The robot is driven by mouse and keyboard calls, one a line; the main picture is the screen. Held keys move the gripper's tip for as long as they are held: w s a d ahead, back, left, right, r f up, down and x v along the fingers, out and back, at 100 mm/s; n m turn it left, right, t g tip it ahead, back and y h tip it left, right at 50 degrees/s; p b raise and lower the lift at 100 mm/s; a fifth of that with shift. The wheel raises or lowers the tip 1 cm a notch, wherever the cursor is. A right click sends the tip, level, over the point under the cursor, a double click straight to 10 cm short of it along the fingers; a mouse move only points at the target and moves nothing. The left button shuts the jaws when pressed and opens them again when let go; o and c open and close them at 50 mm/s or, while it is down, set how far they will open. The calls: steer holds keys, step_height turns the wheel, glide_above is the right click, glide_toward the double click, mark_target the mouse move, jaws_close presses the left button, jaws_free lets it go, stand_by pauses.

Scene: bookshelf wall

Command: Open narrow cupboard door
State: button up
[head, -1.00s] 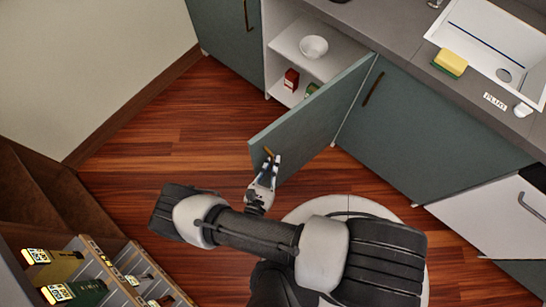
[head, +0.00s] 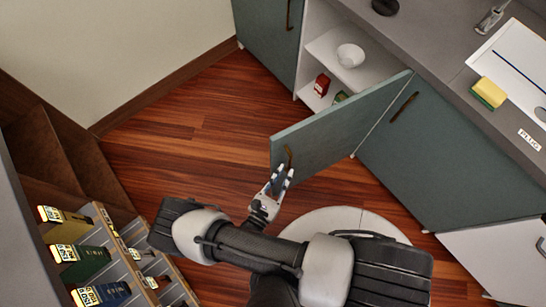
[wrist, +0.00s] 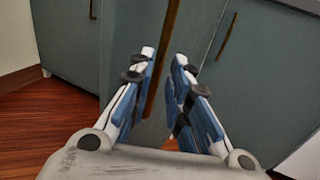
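The narrow cupboard door (head: 335,128) is teal and stands swung wide open from the cupboard. Its bronze handle (head: 288,157) is near the door's free edge. Inside the cupboard a white bowl (head: 350,55) sits on the upper shelf, and a red box (head: 322,84) and a green item (head: 341,96) sit below. My gripper (head: 282,177) is just in front of the handle, with its fingers apart. In the wrist view my gripper (wrist: 168,75) is open, and the handle (wrist: 160,75) shows between and beyond the fingers, not clasped.
A closed teal door (head: 420,145) is to the right, below a grey counter (head: 440,60) with a sponge (head: 489,92) and a sink. Wooden floor (head: 180,130) is clear to the left.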

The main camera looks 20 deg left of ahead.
steer(key=v, duration=0.7)
steer(key=shift+s+a, duration=0.15)
steer(key=shift+s, duration=0.25)
steer(key=w+d+r+m+g+h, duration=0.1)
steer(key=w+r+m+g+h, duration=0.15)
steer(key=r+m+g, duration=0.5)
steer(key=w+d+r+m+g+h, duration=0.1)
steer(key=w+d+r+m+g, duration=0.25)
steer(key=r, duration=0.65)
steer(key=w+r+m+g+h, duration=0.2)
steer(key=w+r+m+g, duration=0.25)
steer(key=r+m, duration=0.4)
steer(key=s+d+r+m+t+y, duration=0.1)
steer(key=s+d+r+m+y, duration=0.2)
steer(key=d+r+m, duration=0.4)
steer(key=s+d+r+m+t+y, duration=0.1)
steer(key=s+d+r+m+y, duration=0.2)
steer(key=d+r+m+y, duration=0.3)
steer(key=d+r+m, duration=0.1)
steer(key=d+r, duration=0.2)
steer(key=r, duration=0.3)
steer(key=shift+d+r+t, duration=0.2)
steer(key=shift+d+t, duration=0.1)
steer(key=shift+t, duration=0.05)
